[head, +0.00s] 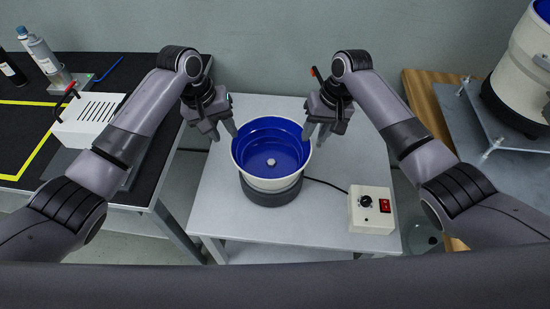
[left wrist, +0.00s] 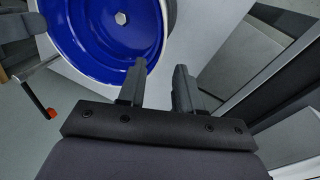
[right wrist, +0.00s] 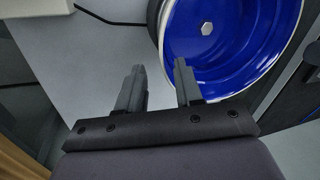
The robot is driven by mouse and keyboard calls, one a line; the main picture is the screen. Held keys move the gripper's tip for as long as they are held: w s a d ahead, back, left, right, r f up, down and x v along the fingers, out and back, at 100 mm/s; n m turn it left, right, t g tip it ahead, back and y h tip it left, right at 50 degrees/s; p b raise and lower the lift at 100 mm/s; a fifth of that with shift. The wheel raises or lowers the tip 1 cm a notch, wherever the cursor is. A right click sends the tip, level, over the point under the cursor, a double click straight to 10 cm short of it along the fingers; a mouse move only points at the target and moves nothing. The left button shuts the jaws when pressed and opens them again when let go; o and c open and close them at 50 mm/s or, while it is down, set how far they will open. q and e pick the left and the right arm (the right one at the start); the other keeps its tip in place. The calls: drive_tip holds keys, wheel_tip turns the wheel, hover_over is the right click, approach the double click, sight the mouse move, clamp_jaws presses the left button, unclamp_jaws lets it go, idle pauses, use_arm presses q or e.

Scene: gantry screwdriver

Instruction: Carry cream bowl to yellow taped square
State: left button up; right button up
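The cream bowl (head: 268,182), blue inside with a pale hex nut at its centre, sits upright on a dark grey round base on the grey table. My left gripper (head: 223,133) is open at the bowl's left rim. My right gripper (head: 316,133) is open at the right rim. Finger contact cannot be told. The yellow taped square (head: 28,103) is partly visible on the black table at far left.
A white control box (head: 371,209) with a red switch and cable stands right of the bowl. A gap separates the tables. Another large bowl unit (head: 520,70) stands far right.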

sight(235, 150)
use_arm(q)
drive_tip(key=shift+s+d, duration=0.15)
drive_tip(key=shift+s, duration=0.15)
use_arm(e)
drive_tip(key=shift+s+a+f, duration=0.15)
drive_tip(key=shift+s+a, duration=0.2)
drive_tip(key=shift+s, duration=0.2)
